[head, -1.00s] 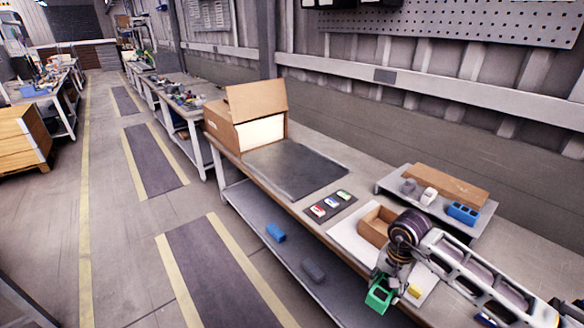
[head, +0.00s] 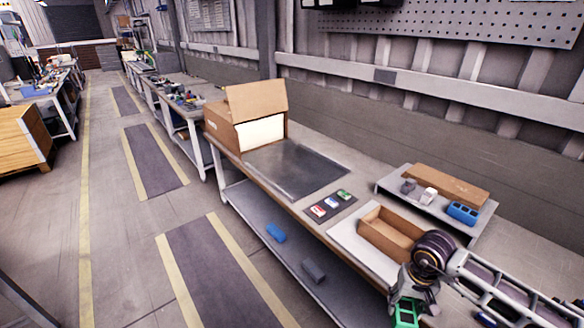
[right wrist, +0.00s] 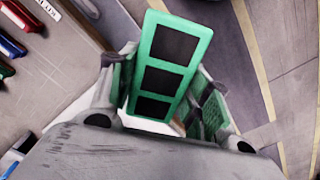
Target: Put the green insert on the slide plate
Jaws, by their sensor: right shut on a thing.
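The green insert (head: 405,315), a green frame with several dark square openings, is at the bottom edge of the head view. My right gripper (head: 410,296) is shut on it and holds it out past the bench's front edge. In the right wrist view the insert (right wrist: 172,48) stands between the two fingers of the gripper (right wrist: 165,92). A flat dark metal plate (head: 292,170), which looks like the slide plate, lies on the bench in front of an open carton, well away from the gripper and bare. My left gripper is not in view.
A cardboard tray (head: 387,236) sits on a white sheet (head: 350,243). A raised shelf (head: 396,184) holds small blocks. A lower shelf (head: 245,205) holds blue and grey pieces.

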